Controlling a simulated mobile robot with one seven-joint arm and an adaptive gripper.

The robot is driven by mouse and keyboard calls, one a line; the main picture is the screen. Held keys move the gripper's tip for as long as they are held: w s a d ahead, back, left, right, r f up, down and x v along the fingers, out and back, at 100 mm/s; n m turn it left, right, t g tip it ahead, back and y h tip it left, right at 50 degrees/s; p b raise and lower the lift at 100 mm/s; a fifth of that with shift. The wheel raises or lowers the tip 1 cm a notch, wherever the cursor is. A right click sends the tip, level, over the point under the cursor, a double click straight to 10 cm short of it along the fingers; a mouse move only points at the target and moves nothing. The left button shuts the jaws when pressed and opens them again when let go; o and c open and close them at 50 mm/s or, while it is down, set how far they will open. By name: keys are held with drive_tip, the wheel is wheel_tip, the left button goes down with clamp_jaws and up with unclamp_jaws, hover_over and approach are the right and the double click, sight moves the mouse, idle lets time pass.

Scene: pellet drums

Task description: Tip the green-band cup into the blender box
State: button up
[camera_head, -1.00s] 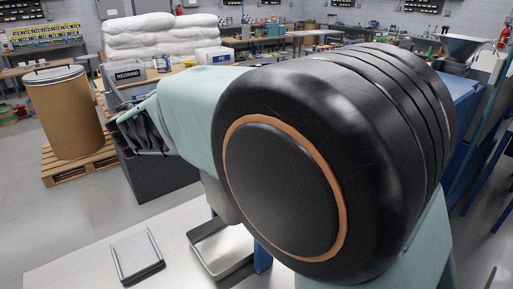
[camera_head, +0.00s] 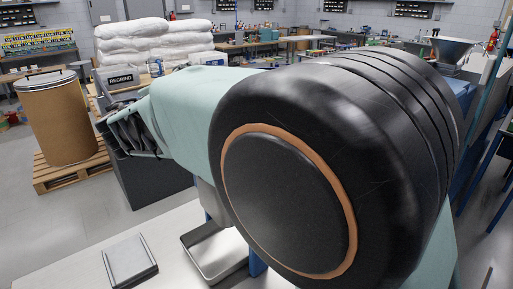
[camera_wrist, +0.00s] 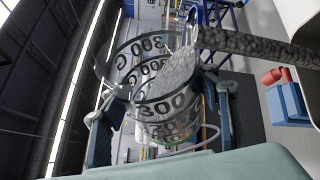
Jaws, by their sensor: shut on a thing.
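In the wrist view my gripper (camera_wrist: 160,120) is shut around a clear cup (camera_wrist: 155,104) with dark measuring marks, one finger on each side. A little green shows near the cup's base; the band itself is not clear. The cup is strongly tipped, its mouth away from my palm. Grey pellets lie along its inside wall, and a dense stream of pellets (camera_wrist: 250,46) runs from the rim to the right, toward the floor side of this tilted view. I cannot identify the blender box or see where the stream lands. In the head view my arm hides the cup.
A dark bin labelled REGRIND (camera_head: 124,79) stands behind my arm. A brown drum (camera_head: 58,122) stands on a pallet (camera_head: 70,176) at left. Stacked white sacks (camera_head: 155,42) are behind.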

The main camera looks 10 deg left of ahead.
drive_tip(key=shift+r+m+b, duration=0.25)
drive_tip(key=shift+m+b, duration=0.15)
drive_tip(key=shift+b, duration=0.25)
drive_tip(key=shift+s+d+r+m+t+b, duration=0.15)
drive_tip(key=shift+d+r+m+t+b, duration=0.25)
drive_tip(key=shift+b, duration=0.5)
drive_tip(key=shift+r+b, duration=0.3)
drive_tip(key=shift+b, duration=0.1)
drive_tip(key=shift+s+d+r+m+b, duration=0.2)
drive_tip(key=shift+d+r+m+b, duration=0.25)
drive_tip(key=shift+b, duration=0.55)
drive_tip(key=shift+s+d+r+m+t+b, duration=0.15)
drive_tip(key=shift+r+m+t+b, duration=0.5)
drive_tip(key=shift+b, duration=1.7)
drive_tip(key=shift+d+r+m+b, duration=0.2)
drive_tip(key=shift+r+m+b, duration=0.55)
drive_tip(key=shift+b, duration=0.4)
drive_tip(key=shift+p, duration=0.35)
